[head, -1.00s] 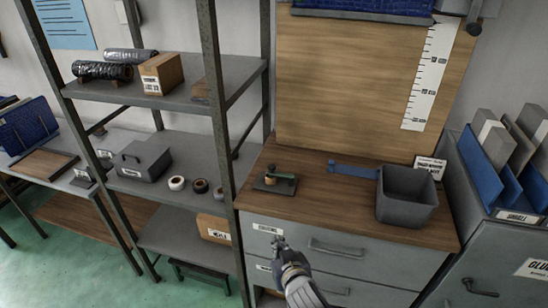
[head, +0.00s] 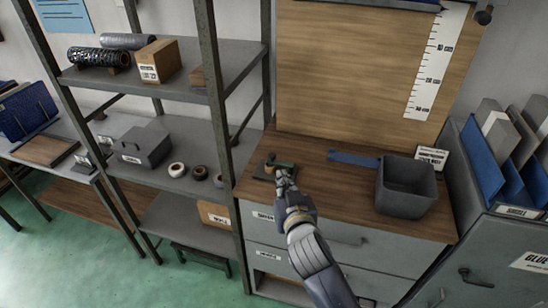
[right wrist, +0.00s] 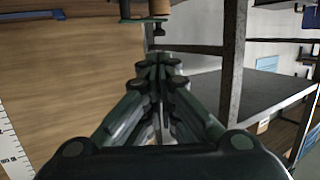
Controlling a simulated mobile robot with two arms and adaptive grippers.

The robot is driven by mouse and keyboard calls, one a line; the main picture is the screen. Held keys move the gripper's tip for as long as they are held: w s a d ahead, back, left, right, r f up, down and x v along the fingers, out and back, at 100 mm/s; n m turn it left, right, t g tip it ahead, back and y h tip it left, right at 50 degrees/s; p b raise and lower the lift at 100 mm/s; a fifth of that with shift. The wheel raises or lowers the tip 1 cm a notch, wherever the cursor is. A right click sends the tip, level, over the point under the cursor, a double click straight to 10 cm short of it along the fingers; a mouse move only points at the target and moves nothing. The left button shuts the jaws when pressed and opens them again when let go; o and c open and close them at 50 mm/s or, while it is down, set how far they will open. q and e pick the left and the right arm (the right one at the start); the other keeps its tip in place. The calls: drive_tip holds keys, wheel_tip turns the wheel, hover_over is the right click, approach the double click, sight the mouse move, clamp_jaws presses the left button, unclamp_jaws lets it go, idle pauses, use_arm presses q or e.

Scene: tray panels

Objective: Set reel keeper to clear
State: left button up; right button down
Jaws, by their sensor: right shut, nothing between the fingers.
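A small dark fixture with a green lever and a brown knob (head: 270,159) sits on the left part of the wooden cabinet top; it appears to be the reel keeper, though no label on it is readable. Its lever setting is hard to tell because my right gripper (head: 284,180) partly covers it. My right gripper is shut and empty, at the front side of the fixture. In the right wrist view the closed fingertips (right wrist: 159,62) point toward a brown cylinder (right wrist: 159,7) and dark plate at the top edge; contact cannot be told. My left gripper is out of view.
A grey open bin (head: 405,188) and a blue strip (head: 353,159) are to the right on the wooden top (head: 325,180). A shelf post (head: 222,130) stands close on the left. Rolls (head: 178,169) and a grey box (head: 145,147) are on the shelf.

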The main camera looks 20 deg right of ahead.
drive_tip(key=p+x, duration=0.2)
drive_tip(key=x, duration=0.9)
drive_tip(key=shift+r, duration=0.15)
drive_tip(key=shift+p+x, duration=0.35)
drive_tip(key=shift+x, duration=0.7)
